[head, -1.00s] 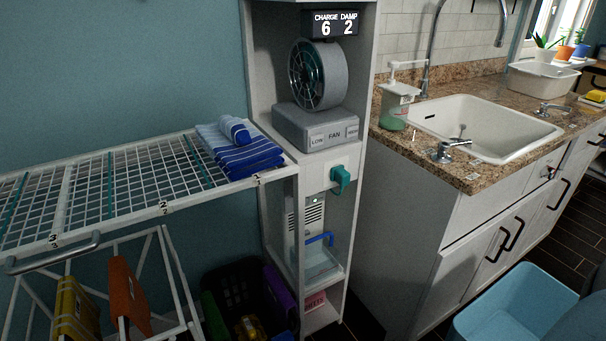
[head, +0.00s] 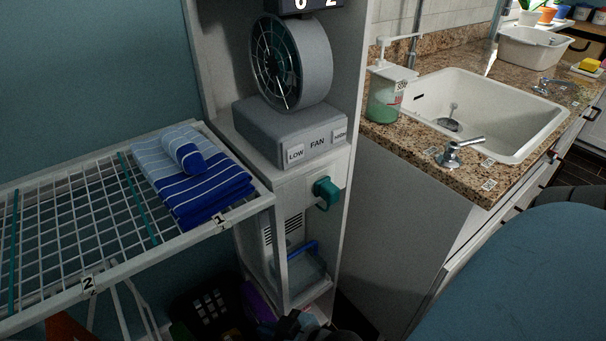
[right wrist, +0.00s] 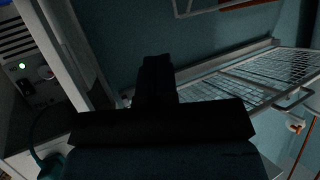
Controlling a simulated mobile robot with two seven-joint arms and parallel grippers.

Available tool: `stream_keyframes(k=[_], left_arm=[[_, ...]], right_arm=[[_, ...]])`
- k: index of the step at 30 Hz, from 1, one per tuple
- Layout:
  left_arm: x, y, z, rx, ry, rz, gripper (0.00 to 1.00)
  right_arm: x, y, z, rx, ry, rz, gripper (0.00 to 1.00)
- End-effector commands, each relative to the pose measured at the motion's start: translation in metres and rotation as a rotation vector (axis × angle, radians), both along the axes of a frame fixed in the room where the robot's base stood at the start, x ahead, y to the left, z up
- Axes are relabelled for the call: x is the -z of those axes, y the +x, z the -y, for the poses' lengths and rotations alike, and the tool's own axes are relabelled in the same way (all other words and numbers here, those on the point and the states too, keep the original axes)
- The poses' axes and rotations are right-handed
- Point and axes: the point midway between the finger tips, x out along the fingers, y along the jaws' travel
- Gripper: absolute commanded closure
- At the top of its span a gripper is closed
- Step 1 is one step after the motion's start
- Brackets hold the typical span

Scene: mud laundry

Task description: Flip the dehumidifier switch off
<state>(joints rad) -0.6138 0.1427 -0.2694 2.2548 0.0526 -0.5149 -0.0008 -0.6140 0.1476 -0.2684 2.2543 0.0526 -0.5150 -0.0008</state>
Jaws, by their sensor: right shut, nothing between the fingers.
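The dehumidifier (head: 295,228) is a pale vented unit in the narrow white cabinet below the fan, partly hidden by the cabinet frame. In the right wrist view its dark slots (right wrist: 15,32) and a lit green light (right wrist: 22,66) show at the upper left. My left gripper is out of view.
A teal plug-like part (head: 327,193) sticks out of the cabinet front. A clear tank with a blue handle (head: 302,248) sits below. The wire rack (head: 75,235) with striped towels (head: 190,180) closes off the left. The sink counter (head: 425,150) stands right.

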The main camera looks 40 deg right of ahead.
Motion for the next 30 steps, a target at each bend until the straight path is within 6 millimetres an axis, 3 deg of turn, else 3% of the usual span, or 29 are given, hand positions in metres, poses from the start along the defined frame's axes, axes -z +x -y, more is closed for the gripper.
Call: stream_keyframes(k=[5, 8, 11, 15, 21, 25, 30], left_arm=[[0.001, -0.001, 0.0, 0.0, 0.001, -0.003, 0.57], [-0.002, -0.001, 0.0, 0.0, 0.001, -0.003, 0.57], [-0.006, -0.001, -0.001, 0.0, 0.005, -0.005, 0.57], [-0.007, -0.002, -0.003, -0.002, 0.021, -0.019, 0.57], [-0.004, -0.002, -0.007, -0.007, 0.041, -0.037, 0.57], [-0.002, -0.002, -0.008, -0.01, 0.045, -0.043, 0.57], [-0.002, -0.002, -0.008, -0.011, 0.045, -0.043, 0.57]], right_arm=[[0.0, -0.001, -0.003, 0.004, 0.011, -0.004, 1.0], [0.001, 0.006, 0.009, 0.045, 0.056, -0.013, 1.0], [0.0, 0.023, 0.042, 0.167, 0.222, -0.04, 1.0], [-0.005, 0.055, 0.121, 0.441, 0.624, -0.061, 1.0], [-0.021, 0.076, 0.234, 0.748, 1.186, -0.003, 1.0], [-0.028, 0.077, 0.273, 0.833, 1.396, 0.038, 1.0], [-0.029, 0.076, 0.284, 0.854, 1.46, 0.051, 1.0]])
